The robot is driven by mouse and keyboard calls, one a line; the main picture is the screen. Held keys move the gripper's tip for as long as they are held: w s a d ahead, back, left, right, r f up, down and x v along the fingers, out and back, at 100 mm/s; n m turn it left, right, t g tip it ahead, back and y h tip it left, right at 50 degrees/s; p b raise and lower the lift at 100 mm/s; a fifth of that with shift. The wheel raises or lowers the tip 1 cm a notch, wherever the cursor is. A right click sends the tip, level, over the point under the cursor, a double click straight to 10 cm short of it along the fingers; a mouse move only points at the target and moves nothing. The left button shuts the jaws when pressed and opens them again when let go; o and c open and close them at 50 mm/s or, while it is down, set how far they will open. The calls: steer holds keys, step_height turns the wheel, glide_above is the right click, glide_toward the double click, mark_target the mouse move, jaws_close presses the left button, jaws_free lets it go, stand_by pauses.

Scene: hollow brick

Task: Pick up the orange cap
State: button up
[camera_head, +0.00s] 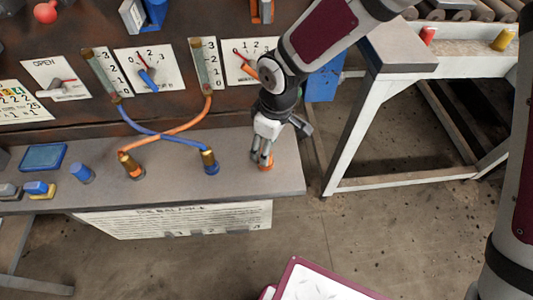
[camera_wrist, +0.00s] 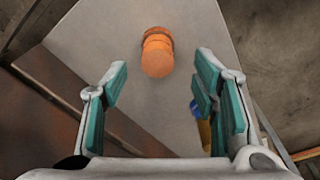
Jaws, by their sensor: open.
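The orange cap (camera_head: 267,165) stands on the grey shelf near its right end, partly hidden behind my gripper's fingers in the head view. In the wrist view the orange cap (camera_wrist: 157,55) lies ahead of the fingertips and between their lines, apart from both. My gripper (camera_head: 262,158) is just above and beside the cap. In the wrist view my gripper (camera_wrist: 160,88) is open, with teal pads apart and nothing between them.
A blue cap (camera_head: 82,173) stands on the grey shelf (camera_head: 230,168) at left. Two brass fittings with crossed orange (camera_head: 132,166) and blue (camera_head: 209,161) hoses stand between. The panel (camera_head: 60,130) rises behind. A metal frame table (camera_head: 400,60) is to the right.

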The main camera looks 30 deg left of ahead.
steer(key=shift+w+a+f, duration=0.1)
steer(key=shift+a+f, duration=0.05)
steer(key=shift+f, duration=1.05)
steer(key=shift+w+a+f, duration=0.1)
steer(key=shift+a+f, duration=0.05)
steer(key=shift+f, duration=1)
steer(key=c, duration=0.9)
